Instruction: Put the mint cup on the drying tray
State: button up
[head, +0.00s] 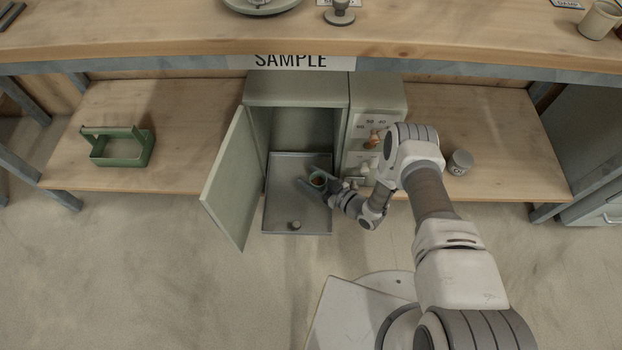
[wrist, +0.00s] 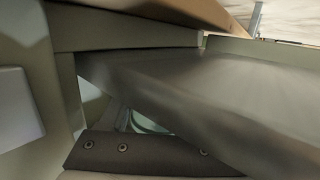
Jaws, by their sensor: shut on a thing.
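The mint cup (head: 318,180), small with brown contents, is between the fingers of my gripper (head: 319,186), which is shut on it. The cup looks upright and is over the drying tray; I cannot tell whether it touches it. The grey drying tray (head: 283,213) is pulled out of the open cabinet. In the wrist view a dark part of my gripper fills the bottom, and a sliver of the mint cup (wrist: 150,124) shows behind it. The tray (wrist: 170,75) is a blurred grey slab there.
The cabinet door (head: 231,180) stands open at left. A green caddy (head: 117,147) and a grey canister (head: 460,162) stand on the lower shelf. The worktop (head: 180,35) overhangs the cabinet.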

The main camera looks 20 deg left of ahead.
jog(key=shift+f, duration=0.2)
jog(key=o, duration=1.3)
jog(key=shift+o, duration=0.2)
jog(key=shift+r, duration=0.2)
